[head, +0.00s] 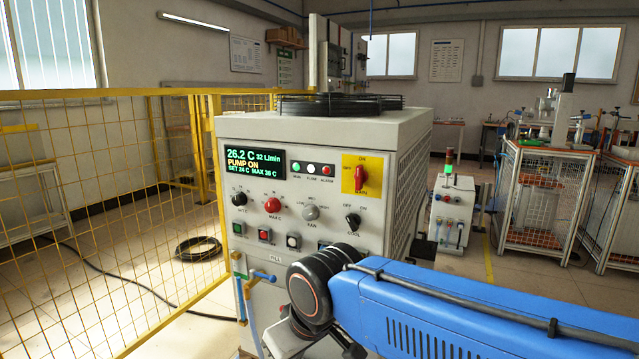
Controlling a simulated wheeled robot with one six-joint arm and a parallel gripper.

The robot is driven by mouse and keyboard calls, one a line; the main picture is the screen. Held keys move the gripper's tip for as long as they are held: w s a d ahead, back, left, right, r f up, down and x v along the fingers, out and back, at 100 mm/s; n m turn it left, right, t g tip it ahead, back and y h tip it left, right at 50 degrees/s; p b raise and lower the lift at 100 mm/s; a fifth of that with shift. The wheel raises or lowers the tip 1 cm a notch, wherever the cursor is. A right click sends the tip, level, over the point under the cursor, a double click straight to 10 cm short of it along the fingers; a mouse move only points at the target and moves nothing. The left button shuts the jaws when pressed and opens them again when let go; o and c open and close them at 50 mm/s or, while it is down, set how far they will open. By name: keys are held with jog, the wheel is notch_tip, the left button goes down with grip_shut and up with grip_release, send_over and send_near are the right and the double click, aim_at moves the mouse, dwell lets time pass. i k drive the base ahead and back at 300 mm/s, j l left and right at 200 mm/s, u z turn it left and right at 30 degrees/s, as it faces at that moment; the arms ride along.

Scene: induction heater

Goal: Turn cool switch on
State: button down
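The grey cooler cabinet (318,232) stands in the middle of the head view with its control panel facing me. A black rotary switch (352,222) sits at the panel's lower right, with OFF and ON marked above it. The small label under it looks like COOL. I cannot tell for sure which mark its handle points to. The lit display (255,164) reads 26.2 C, 32 L/min, PUMP ON, SET 24 C, MAX 36 C. My blue arm reaches in from the lower right, below the switch. My gripper is not in view.
A red main switch (359,178) on a yellow plate, a red knob (272,205), a grey knob (311,212) and several push buttons share the panel. My arm hides part of the lower panel. A yellow mesh fence (110,220) stands at left.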

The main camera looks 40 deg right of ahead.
aim_at(353, 221)
jog(key=l+z, duration=0.2)
jog(key=l, duration=0.35)
jog(key=l+z, duration=0.15)
jog(key=l, duration=0.45)
jog(key=l+z, duration=0.2)
jog(key=l, duration=0.35)
jog(key=i+l+z, duration=0.2)
jog(key=l, duration=0.35)
